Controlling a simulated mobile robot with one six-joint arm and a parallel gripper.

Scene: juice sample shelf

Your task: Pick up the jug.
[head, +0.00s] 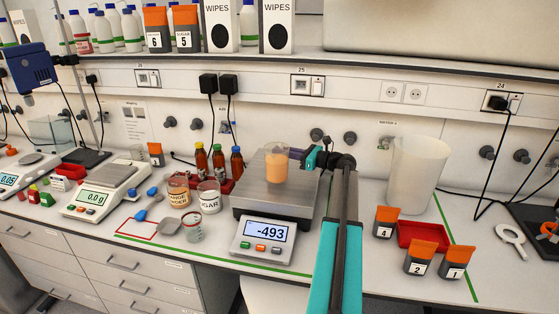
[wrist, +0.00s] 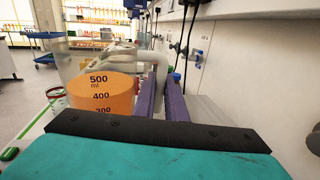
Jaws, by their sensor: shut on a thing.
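The jug (head: 277,165) is clear with orange liquid and stands out over the pan of the large scale (head: 262,209). In the wrist view the jug (wrist: 100,92) shows marks up to 500 ml. My gripper (head: 296,154) reaches in from the right, its purple fingers shut on the jug's handle side. The fingers (wrist: 160,85) hide most of the handle in the wrist view. The jug looks upright. The scale display (head: 262,240) reads -493. Any gap under the jug is hard to see.
Brown bottles (head: 219,162), a sugar jar (head: 209,194) and another labelled jar (head: 178,190) stand left of the scale. A large translucent container (head: 414,172) and a red tray (head: 422,236) with numbered pouches are at right. A shelf (head: 330,60) overhangs the bench.

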